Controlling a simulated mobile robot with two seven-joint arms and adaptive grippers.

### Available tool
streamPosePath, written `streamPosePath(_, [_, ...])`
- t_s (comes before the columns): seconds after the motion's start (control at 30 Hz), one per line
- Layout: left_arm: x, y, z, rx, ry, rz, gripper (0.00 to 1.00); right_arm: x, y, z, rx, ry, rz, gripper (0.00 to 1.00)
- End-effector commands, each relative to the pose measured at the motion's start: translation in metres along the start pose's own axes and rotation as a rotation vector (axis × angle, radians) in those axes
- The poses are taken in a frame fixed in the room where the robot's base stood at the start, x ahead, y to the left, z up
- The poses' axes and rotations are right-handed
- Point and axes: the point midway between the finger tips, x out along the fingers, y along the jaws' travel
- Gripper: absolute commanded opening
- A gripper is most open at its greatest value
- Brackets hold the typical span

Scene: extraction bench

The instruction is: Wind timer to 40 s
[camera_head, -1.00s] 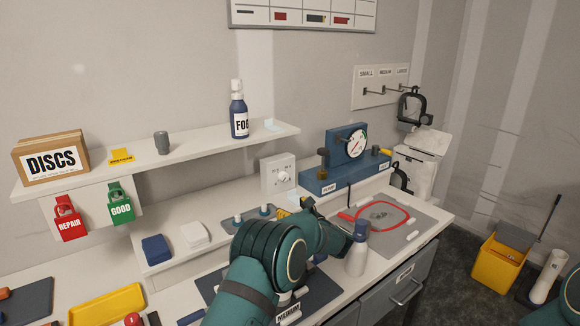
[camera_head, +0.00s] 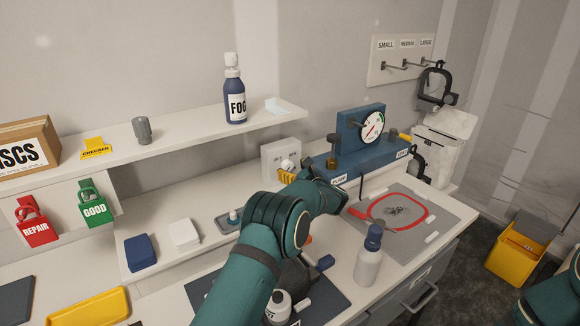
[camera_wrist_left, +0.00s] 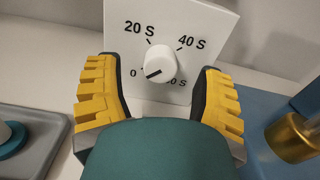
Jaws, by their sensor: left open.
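The timer (camera_head: 276,152) is a white box standing on the bench's raised ledge, left of the blue gauge unit. In the left wrist view its white face (camera_wrist_left: 190,22) carries the marks 0, 20 S, 40 S and a partly hidden lower-right mark. Its round white knob (camera_wrist_left: 160,63) has a dark pointer line directed to the lower left, near the 0. My left gripper (camera_wrist_left: 157,82) is open, with one yellow-padded finger on each side of the knob and gaps between. In the head view the left gripper (camera_head: 290,174) is just in front of the timer, partly hidden by its own arm.
The blue gauge unit (camera_head: 345,152) with a brass fitting (camera_wrist_left: 292,136) stands close right of the gripper. A grey tray (camera_head: 226,222) is at its left. The shelf (camera_head: 180,138) runs above.

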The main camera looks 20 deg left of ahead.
Motion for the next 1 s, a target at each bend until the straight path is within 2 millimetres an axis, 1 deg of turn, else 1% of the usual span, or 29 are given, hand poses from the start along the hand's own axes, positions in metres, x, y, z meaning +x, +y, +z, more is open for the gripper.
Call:
streamPosePath(0.03, [0.006, 0.000, -0.001, 0.000, 0.000, 0.001, 0.68, -0.001, 0.000, 0.000, 0.000, 0.001, 0.000, 0.68])
streamPosePath(0.1, [0.012, 0.000, 0.000, 0.000, -0.001, 0.001, 0.68, -0.001, 0.000, -0.001, 0.000, 0.001, 0.000, 0.68])
streamPosePath(0.2, [0.018, 0.000, 0.000, 0.001, 0.000, -0.001, 0.68, -0.001, -0.001, -0.001, 0.000, 0.002, 0.000, 0.68])
streamPosePath(0.5, [0.020, 0.000, 0.000, 0.000, 0.000, 0.000, 0.68, -0.001, -0.001, -0.001, 0.000, 0.002, 0.000, 0.68])
streamPosePath(0.53, [0.020, 0.000, 0.000, 0.000, 0.000, 0.000, 0.66, -0.001, -0.001, -0.001, 0.000, 0.002, 0.000, 0.68])
streamPosePath(0.57, [0.020, 0.000, 0.000, 0.000, 0.000, 0.000, 0.56, -0.001, -0.001, -0.001, 0.000, 0.002, 0.000, 0.68])
streamPosePath(0.6, [0.020, 0.000, 0.000, 0.000, 0.000, -0.001, 0.42, -0.001, -0.001, -0.001, 0.000, 0.002, 0.000, 0.68])
streamPosePath(0.67, [0.020, 0.000, 0.000, 0.000, 0.000, -0.001, 0.21, -0.001, -0.001, -0.001, 0.000, 0.002, 0.000, 0.68])
streamPosePath(0.7, [0.020, 0.000, 0.000, 0.000, 0.000, 0.000, 0.07, -0.001, -0.001, -0.001, 0.000, 0.002, 0.000, 0.68])
streamPosePath(0.73, [0.020, 0.000, 0.000, 0.000, 0.000, 0.000, 0.00, -0.001, -0.001, -0.001, 0.000, 0.002, 0.000, 0.68])
streamPosePath(1.0, [0.020, 0.000, 0.000, 0.001, -0.001, -0.001, 0.00, -0.001, -0.001, -0.001, 0.000, 0.001, 0.000, 0.68])
